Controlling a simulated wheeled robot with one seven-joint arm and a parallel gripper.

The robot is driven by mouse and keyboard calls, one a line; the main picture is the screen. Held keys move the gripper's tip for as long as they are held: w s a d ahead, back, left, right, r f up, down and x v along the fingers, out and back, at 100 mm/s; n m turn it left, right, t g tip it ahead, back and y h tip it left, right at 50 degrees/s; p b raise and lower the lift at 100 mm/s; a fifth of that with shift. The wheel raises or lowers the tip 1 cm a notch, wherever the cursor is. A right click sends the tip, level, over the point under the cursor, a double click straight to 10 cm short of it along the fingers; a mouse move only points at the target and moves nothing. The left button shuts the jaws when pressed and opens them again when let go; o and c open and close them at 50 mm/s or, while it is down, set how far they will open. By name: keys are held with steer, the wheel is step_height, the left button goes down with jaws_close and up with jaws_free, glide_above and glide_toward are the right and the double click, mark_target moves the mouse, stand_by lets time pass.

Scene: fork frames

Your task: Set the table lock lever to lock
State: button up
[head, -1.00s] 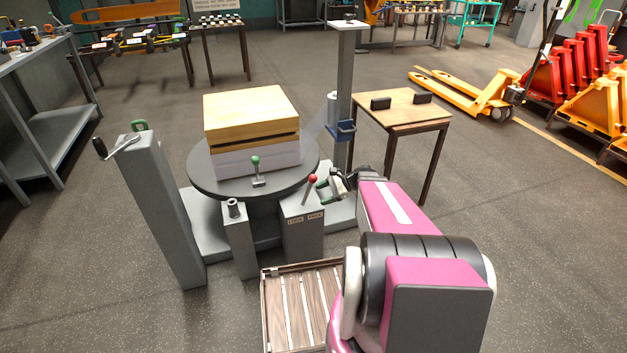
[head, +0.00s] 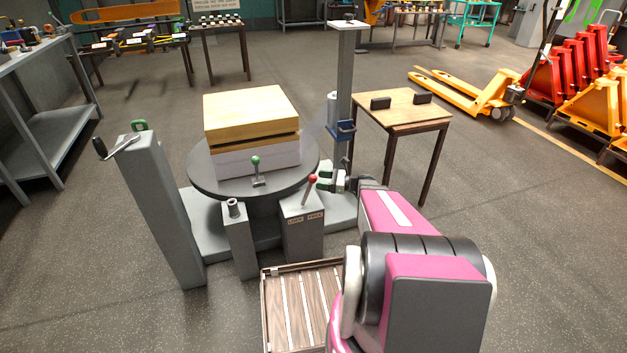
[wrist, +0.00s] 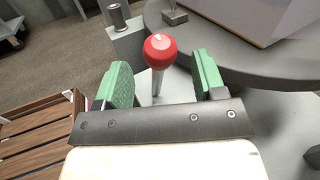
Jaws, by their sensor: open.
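The lock lever is a thin metal rod with a red ball knob (head: 312,178), standing on a grey pedestal (head: 303,238) beside the round table. It leans to the right in the head view. Two small labels sit on the pedestal's front; the left one seems to read LOCK, the right one is hard to read. My gripper (head: 326,178), with green fingers, is just right of the knob. In the wrist view my gripper (wrist: 162,66) is open, and the red knob (wrist: 160,46) and rod stand between the fingers with gaps on both sides.
The dark round table (head: 205,180) carries a wooden box (head: 250,118) and a green-knobbed lever (head: 256,168). A short grey post (head: 238,240) stands left of the pedestal, a tall column (head: 345,90) behind my gripper. A slatted wooden crate (head: 300,310) lies in front.

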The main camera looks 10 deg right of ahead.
mark_target(316, 179)
steer(key=shift+x, duration=1.9)
jaws_close()
steer(key=shift+s+a+r+n+h, duration=0.1)
steer(key=shift+a+r+n+h, duration=0.05)
steer(key=shift+a+h, duration=0.25)
steer(key=shift+s+a+r+n+h, duration=0.1)
steer(key=shift+a+r+n+h, duration=0.1)
steer(key=shift+a+h, duration=0.15)
steer(key=s+a+n+g+h, duration=0.1)
steer(key=a+n+h, duration=0.1)
steer(key=a+h, duration=0.3)
steer(key=shift+a+f+h, duration=0.3)
steer(key=shift+a+h, duration=0.05)
steer(key=shift+a, duration=1.2)
steer(key=shift+n, duration=0.25)
jaws_free()
steer(key=shift+a, duration=0.1)
